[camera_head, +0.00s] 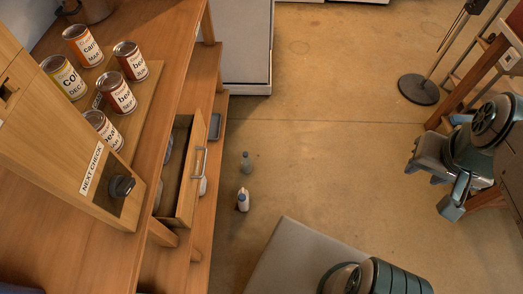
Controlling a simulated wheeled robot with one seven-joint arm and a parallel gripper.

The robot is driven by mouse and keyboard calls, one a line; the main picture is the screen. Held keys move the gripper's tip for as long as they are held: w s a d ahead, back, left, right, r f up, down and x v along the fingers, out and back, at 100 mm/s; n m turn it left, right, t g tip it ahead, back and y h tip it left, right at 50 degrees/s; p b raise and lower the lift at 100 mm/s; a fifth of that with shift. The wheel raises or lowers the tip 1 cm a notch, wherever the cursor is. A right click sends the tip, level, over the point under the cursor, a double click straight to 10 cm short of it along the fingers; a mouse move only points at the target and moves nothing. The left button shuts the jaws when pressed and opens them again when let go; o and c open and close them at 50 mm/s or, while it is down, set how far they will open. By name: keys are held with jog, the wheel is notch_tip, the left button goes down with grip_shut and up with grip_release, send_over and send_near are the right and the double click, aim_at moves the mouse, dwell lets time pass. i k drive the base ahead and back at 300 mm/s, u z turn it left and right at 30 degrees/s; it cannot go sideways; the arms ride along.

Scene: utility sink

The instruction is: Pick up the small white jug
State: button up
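The small white jug (243,200) stands on the floor near the middle of the view, just right of the wooden workbench. It is white with a bluish top and looks upright. My gripper (431,184) is at the right side of the view, well away from the jug. Its two fingers are spread apart with nothing visible between them. Nothing hides the jug.
An open drawer (185,180) juts from the workbench (95,235), left of the jug. Several cans sit on a wooden board (145,98). A round black stand base (418,89) is at back right. Floor between gripper and jug looks clear.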

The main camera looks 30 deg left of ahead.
aim_at(243, 195)
jog(key=i, duration=1.5)
jog(key=u, duration=3.25)
